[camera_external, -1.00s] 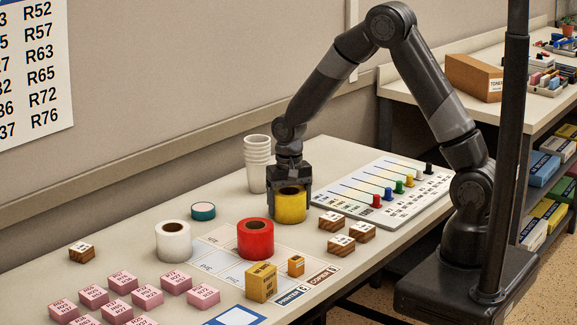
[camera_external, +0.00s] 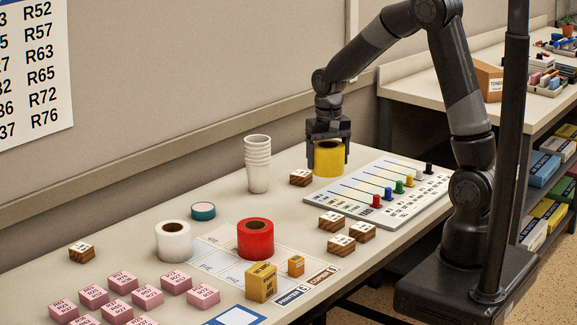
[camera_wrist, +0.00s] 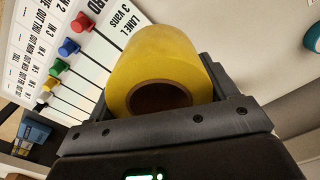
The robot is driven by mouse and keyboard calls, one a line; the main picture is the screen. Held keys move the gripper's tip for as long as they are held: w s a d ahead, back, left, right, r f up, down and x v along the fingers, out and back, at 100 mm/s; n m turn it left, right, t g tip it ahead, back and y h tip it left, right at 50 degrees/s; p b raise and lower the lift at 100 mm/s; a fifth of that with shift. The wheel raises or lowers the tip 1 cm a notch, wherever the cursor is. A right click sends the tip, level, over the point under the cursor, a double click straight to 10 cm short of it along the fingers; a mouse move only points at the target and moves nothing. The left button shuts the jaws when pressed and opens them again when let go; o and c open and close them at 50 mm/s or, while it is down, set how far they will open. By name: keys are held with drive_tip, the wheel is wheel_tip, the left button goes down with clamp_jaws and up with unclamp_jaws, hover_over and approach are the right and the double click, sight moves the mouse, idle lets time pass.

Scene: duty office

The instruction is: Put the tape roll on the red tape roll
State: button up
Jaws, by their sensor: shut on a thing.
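A yellow tape roll (camera_external: 328,159) is held between the fingers of my gripper (camera_external: 328,150), near the back of the table by the slider board. It also shows in the wrist view (camera_wrist: 165,65), between the jaws (camera_wrist: 165,120) with its hole toward the camera. I cannot tell for sure how far it is above the table. The red tape roll (camera_external: 256,240) stands upright on the printed mat, toward the front and left of my gripper, with nothing on top of it. A white tape roll (camera_external: 173,243) stands to its left.
A stack of white cups (camera_external: 257,165) stands left of my gripper. A wooden block (camera_external: 301,178) lies beside the held roll. The slider board (camera_external: 390,196) has upright coloured knobs. Yellow boxes (camera_external: 261,283) and pink blocks (camera_external: 146,297) lie near the red roll.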

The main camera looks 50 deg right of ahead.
drive_tip(key=s+a+r, duration=0.1)
drive_tip(key=a+r, duration=0.3)
drive_tip(key=a, duration=0.5)
drive_tip(key=s+a+r, duration=0.1)
drive_tip(key=a+r, duration=0.3)
drive_tip(key=a, duration=0.5)
hover_over(255, 224)
drive_tip(key=shift+m, duration=0.4)
drive_tip(key=f, duration=0.6)
drive_tip(key=shift+d+f, duration=0.2)
drive_tip(key=shift+f, duration=0.15)
drive_tip(key=shift+a+f, duration=0.35)
drive_tip(key=shift+f, duration=1.85)
drive_tip(key=o, duration=1.2)
drive_tip(key=shift+f, duration=0.15)
drive_tip(key=shift+c, duration=0.2)
